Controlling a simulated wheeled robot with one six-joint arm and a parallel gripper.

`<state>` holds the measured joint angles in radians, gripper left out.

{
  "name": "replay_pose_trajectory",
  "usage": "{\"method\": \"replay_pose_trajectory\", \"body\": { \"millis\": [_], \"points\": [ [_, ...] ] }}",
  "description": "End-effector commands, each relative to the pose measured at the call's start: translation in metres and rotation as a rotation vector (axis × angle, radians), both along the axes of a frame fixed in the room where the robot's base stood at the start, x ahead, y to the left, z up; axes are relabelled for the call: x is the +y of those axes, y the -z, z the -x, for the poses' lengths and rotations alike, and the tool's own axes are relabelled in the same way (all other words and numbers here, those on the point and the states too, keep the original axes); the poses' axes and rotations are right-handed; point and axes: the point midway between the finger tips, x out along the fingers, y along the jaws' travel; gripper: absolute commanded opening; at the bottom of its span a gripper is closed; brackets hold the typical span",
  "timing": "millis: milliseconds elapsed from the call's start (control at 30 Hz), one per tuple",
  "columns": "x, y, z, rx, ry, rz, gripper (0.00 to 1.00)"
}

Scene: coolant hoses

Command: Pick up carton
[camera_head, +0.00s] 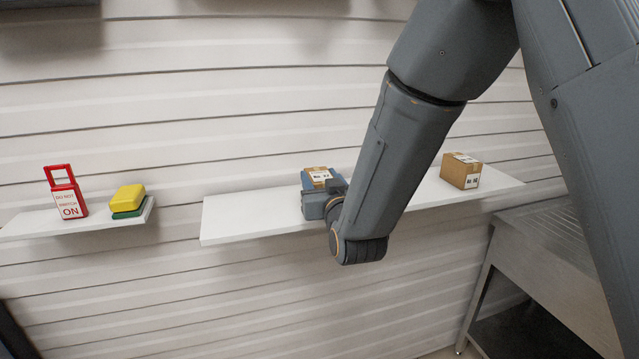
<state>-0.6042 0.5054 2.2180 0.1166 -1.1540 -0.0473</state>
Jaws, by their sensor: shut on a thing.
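A small brown carton (318,175) with a white label is at the middle of the long white shelf (232,222). My gripper (316,188) is shut on this carton, and only the carton's upper part shows above the gripper. I cannot tell whether the carton touches the shelf or is lifted off it. A second brown carton (460,171) with labels sits on the right part of the same shelf, apart from my gripper.
A short shelf (96,222) at the left holds a red lockout tag (67,192) and a yellow-and-green sponge (127,199). A metal bench (560,262) stands at the lower right. The long shelf is bare left of my gripper.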

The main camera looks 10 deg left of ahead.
Motion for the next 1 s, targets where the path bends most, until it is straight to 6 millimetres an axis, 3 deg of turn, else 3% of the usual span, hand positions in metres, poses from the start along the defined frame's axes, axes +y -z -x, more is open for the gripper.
{"method": "replay_pose_trajectory", "body": {
  "millis": [167,633,1000],
  "points": [
    [0.000,-0.016,0.000,-0.004,0.000,-0.003,0.18],
    [0.000,-0.086,0.000,-0.005,0.000,-0.004,0.18],
    [0.000,-0.098,0.000,-0.002,0.000,-0.001,0.18]
  ]
}}
